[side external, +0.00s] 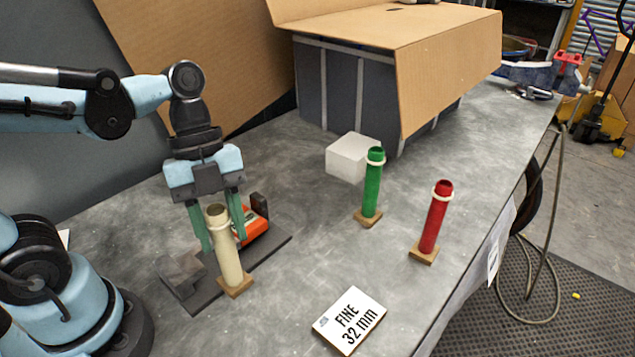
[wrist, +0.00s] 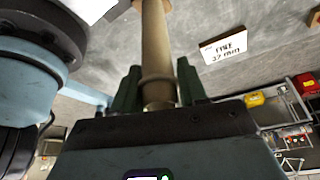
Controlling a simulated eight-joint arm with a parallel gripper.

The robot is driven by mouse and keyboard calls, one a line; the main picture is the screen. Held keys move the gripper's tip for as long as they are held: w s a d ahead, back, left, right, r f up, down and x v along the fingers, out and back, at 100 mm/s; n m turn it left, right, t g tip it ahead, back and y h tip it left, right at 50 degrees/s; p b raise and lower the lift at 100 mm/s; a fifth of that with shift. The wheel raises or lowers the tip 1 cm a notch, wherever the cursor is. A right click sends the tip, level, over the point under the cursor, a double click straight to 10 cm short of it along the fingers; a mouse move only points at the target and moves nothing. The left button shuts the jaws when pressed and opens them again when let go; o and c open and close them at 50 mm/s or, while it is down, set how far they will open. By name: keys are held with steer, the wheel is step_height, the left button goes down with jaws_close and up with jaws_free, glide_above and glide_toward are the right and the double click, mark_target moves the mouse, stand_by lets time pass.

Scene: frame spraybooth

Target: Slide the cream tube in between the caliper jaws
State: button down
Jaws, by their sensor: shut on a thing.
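The cream tube (side external: 226,255), with a pale collar and a square wooden foot, is upright at the front of the caliper. My gripper (side external: 223,244) points down with its green fingers on either side of the tube, shut on it. In the wrist view the tube (wrist: 155,40) runs up between the fingers. The caliper has a dark base plate (side external: 200,296), a grey angled block (side external: 183,268) at its left and an orange and black part (side external: 256,228) at its right. The tube and fingers hide part of the caliper, so I cannot tell the gap between its jaws.
A green tube (side external: 372,185) and a red tube (side external: 435,220) stand on wooden feet to the right. A white block (side external: 353,157) sits behind them. A cardboard-topped booth (side external: 400,35) stands behind.

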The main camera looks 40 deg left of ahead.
steer(key=shift+a, duration=3)
steer(key=c, duration=0.5)
jaws_free()
steer(key=v, duration=1.2)
